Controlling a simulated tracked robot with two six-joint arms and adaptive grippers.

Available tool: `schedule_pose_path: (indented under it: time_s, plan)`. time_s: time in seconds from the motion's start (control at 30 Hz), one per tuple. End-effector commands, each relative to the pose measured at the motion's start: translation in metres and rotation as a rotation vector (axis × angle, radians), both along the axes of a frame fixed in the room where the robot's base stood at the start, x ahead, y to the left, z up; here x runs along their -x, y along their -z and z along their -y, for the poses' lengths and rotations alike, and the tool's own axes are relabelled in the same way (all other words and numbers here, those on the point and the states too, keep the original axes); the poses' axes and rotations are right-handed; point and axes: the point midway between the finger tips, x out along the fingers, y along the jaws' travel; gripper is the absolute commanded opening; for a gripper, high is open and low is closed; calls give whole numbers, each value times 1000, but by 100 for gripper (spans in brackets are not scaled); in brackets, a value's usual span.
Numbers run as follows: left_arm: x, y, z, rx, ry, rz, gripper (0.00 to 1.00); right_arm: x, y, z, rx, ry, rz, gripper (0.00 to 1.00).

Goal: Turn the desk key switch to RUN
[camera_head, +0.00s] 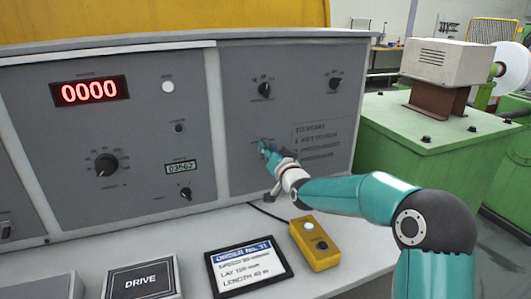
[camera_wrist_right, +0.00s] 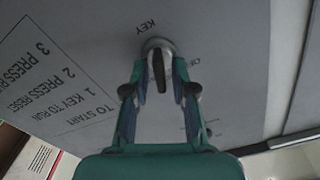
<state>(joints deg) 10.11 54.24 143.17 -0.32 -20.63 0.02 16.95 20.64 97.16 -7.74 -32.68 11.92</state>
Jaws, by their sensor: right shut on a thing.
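The desk key switch (camera_wrist_right: 157,52) is a round metal collar with a dark key (camera_wrist_right: 159,73), under the label KEY on the grey panel in the right wrist view. The key lies nearly along the vertical of that view. My right gripper (camera_wrist_right: 158,80) has its two fingers on either side of the key and is shut on it. In the head view my right gripper (camera_head: 268,150) is at the lower middle of the right-hand panel (camera_head: 235,108) and hides the key switch. Small lettering beside the collar is partly covered. My left gripper is not in view.
A printed start list (camera_head: 316,141) is right of the gripper. Two dark knobs (camera_head: 264,90) (camera_head: 335,83) are above. A yellow button box (camera_head: 314,242) and an order display (camera_head: 248,267) are on the desk below. The red counter (camera_head: 90,92) reads 0000.

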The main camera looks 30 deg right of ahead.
Motion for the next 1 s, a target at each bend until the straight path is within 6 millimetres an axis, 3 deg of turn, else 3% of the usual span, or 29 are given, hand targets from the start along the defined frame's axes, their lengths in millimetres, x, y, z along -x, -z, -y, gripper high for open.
schedule_pose_path:
  time_s: [0.97, 1.0]
  plan:
    - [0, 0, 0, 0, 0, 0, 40, -1, 0, -2, 2, -4, 0, 0]
    - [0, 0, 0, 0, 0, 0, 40, -1, 0, -2, 2, -4, 0, 32]
